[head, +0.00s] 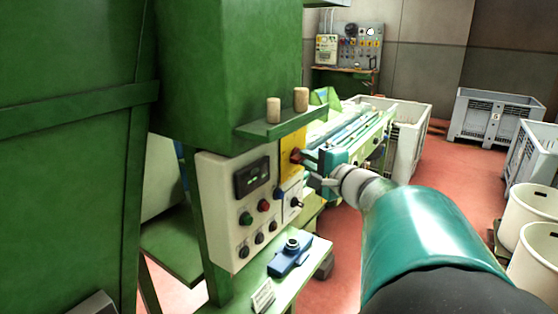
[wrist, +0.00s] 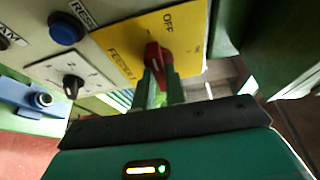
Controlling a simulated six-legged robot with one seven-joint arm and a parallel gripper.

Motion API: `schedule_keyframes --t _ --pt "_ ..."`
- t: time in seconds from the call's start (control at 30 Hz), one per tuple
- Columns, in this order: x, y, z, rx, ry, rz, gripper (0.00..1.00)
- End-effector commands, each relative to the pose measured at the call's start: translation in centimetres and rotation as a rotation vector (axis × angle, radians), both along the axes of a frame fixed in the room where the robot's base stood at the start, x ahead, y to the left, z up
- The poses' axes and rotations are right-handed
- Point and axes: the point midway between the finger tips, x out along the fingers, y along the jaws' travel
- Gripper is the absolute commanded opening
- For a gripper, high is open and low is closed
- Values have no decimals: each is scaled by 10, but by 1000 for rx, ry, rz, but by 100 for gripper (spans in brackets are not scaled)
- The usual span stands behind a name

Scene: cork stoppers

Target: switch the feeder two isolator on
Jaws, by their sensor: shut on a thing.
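The feeder isolator is a red rotary handle (wrist: 154,53) on a yellow plate (wrist: 186,30) in the wrist view. "OFF" is printed above the handle, and a "FEEDER" label runs along the plate's left edge, its number not readable. My gripper (wrist: 159,80) is shut on the red handle, with a finger on either side of it. In the head view the yellow plate (head: 292,143) is at the right end of the control panel, with the red handle (head: 295,156) at my gripper (head: 306,160). The handle's exact angle is hard to tell.
A small black switch (wrist: 72,83) and a blue reset button (wrist: 66,30) are close by. The grey panel (head: 222,225) carries a display and several knobs. Two corks (head: 273,110) stand on the ledge above. A blue device (head: 290,257) lies on the shelf below.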

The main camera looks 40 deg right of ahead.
Motion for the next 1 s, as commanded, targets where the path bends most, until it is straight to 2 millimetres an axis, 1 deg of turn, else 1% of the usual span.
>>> schedule_keyframes --t 0.17,0.37,1.0 --pt "0 0 1 62 22 1 0" --pt "0 0 3 192 68 1 0" --pt "1 -4 7 756 273 -1 0"
